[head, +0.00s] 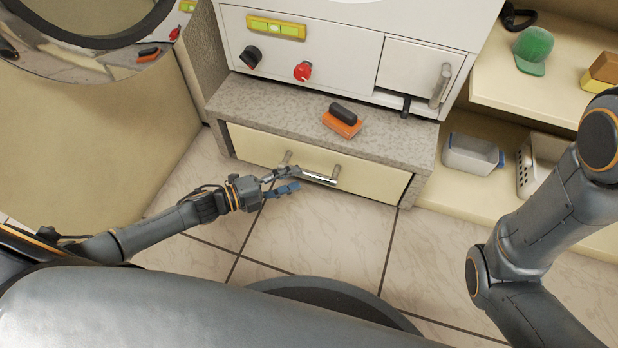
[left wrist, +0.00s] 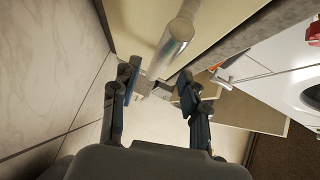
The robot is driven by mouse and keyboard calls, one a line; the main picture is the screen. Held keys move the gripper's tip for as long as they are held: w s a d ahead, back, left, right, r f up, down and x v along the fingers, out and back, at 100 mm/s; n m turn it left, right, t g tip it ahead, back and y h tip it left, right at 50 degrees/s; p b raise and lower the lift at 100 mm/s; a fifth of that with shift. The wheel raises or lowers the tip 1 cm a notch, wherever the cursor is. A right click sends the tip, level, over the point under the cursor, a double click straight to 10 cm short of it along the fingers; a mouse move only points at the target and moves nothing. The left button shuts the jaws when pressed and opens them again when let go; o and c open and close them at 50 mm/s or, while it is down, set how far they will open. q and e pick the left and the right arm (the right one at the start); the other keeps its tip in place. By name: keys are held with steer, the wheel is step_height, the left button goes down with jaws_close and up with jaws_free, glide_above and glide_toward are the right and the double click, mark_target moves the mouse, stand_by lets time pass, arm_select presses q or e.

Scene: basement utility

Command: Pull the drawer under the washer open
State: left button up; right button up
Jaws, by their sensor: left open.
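The cream drawer (head: 385,184) under the white washer (head: 340,62) looks shut in its grey speckled plinth. Its metal bar handle (head: 322,178) stands out on two posts. My left gripper (head: 285,180) is open at the left end of the handle, above the floor. In the left wrist view the shiny handle (left wrist: 174,44) runs between and just beyond the two open fingers (left wrist: 158,88); I cannot tell whether they touch it. My right arm shows at the right of the head view, but its gripper is out of view.
An orange and black brush (head: 342,121) lies on the plinth top (head: 275,105). A small hatch (head: 415,70) is on the washer's lower right. The tiled floor (head: 310,235) before the drawer is clear.

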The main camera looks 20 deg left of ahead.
mark_target(302, 176)
arm_select(q)
steer(key=b+x, duration=0.2)
steer(key=x, duration=0.3)
steer(key=shift+w+d, duration=0.1)
steer(key=shift+w, duration=0.05)
jaws_close()
